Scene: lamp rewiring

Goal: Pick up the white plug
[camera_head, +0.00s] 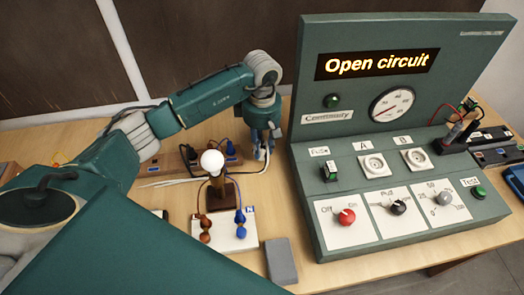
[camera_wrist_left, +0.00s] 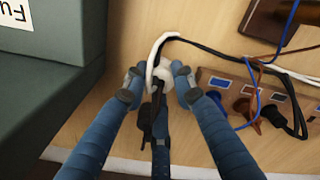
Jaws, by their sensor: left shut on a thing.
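In the left wrist view, the white plug (camera_wrist_left: 162,72) is between the blue fingers of my left gripper (camera_wrist_left: 158,80), above the wooden table. The fingers are shut on it. In the head view, my left gripper (camera_head: 263,148) points down just left of the green test panel (camera_head: 300,130); the plug is too small to make out there. My right gripper is not in view.
A brown power strip (camera_wrist_left: 250,90) with plugs and cables lies right of the gripper in the wrist view. In the head view, a bulb (camera_head: 212,162) on a wired stand is near the gripper. A grey block (camera_head: 281,262) lies in front.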

